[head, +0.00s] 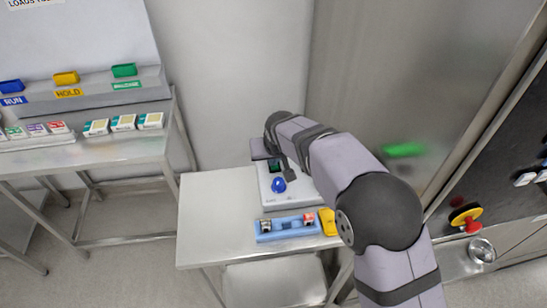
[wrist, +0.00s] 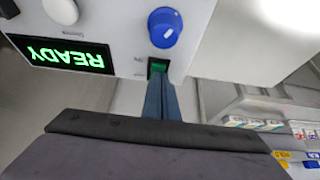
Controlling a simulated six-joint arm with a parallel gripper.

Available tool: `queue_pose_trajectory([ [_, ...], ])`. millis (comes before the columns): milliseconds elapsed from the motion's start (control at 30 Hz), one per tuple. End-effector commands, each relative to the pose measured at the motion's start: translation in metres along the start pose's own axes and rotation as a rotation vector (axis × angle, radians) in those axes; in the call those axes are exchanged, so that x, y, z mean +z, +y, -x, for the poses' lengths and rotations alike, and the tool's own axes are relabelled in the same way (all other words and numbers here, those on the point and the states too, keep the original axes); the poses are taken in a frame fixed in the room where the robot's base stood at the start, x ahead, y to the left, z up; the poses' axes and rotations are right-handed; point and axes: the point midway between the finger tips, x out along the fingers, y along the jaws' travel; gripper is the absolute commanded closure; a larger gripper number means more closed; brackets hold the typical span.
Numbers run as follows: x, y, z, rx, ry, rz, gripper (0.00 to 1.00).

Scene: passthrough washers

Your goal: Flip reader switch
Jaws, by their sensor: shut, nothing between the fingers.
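The reader is a white box (head: 270,200) on the small table, partly hidden by my arm in the head view. In the wrist view its white face (wrist: 215,35) carries a lit display (wrist: 65,54) with green READY, seen upside down, and a blue knob (wrist: 164,28). A small green-lit switch (wrist: 157,66) sits in a dark frame beside the knob. My gripper (wrist: 159,80) is shut and empty, its dark blue fingers pointing at the switch. The fingertips cover its lower edge in the picture; I cannot tell whether they touch it.
A blue tray (head: 265,237) with small parts and a yellow block (head: 327,222) lie in front of the reader. A metal side table (head: 80,155) at left holds small boxes and a panel with coloured blocks. A red knob (head: 473,226) is on the dark panel at right.

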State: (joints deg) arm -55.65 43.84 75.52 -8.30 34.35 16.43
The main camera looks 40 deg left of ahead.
Motion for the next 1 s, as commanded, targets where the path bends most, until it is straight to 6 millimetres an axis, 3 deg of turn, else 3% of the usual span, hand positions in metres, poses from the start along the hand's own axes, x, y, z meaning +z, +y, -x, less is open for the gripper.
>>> queue_pose_trajectory([
  [33,0.012,0.0,-0.006,0.004,-0.03,0.001,1.0],
  [267,0.008,0.0,0.012,0.003,-0.023,0.001,1.0],
  [433,-0.001,0.0,0.042,0.0,-0.006,0.0,1.0],
  [1000,-0.002,0.0,0.129,-0.001,0.002,0.0,1.0],
])
